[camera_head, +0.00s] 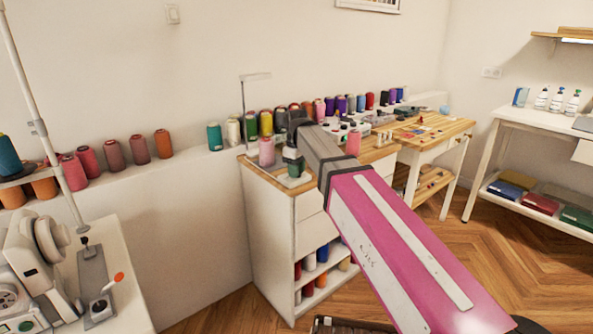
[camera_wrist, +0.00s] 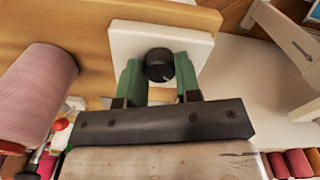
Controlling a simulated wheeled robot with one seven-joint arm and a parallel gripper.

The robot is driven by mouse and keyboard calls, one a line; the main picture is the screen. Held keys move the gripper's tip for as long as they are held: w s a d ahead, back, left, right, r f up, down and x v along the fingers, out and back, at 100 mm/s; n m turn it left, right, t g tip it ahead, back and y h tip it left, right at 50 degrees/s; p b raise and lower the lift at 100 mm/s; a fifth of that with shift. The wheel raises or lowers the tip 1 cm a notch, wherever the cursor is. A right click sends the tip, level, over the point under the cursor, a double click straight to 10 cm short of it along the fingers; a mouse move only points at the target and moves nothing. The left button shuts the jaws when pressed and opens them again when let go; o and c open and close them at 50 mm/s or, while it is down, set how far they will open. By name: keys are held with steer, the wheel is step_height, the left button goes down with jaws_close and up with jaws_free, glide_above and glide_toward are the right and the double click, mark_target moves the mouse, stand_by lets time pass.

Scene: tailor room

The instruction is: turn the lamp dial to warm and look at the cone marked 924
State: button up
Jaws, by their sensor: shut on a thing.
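The lamp dial (camera_wrist: 160,64) is a round black knob on a white square base (camera_wrist: 125,42) in the wrist view. My gripper (camera_wrist: 157,82), with green fingers, is shut on the dial, one finger on each side. A thin lamp with a flat head (camera_head: 256,76) rises at the cabinet's back left. A pale pink cone (camera_head: 266,151) stands just left of my gripper; it is large in the wrist view (camera_wrist: 42,95). No cone number is readable.
Several coloured cones line the wall ledge behind the wooden-topped white cabinet (camera_head: 268,235). More cones fill its lower shelves. A sewing machine (camera_head: 35,250) stands at the lower left. A small wooden table (camera_head: 440,130) is to the right, with open floor in front.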

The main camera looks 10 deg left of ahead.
steer(key=m, duration=1)
stand_by(0.6)
steer(key=o, duration=0.9)
steer(key=shift+r, duration=0.1)
step_height(320, 180, up, 11)
steer(key=shift+f, duration=0.15)
steer(key=shift+s, duration=0.1)
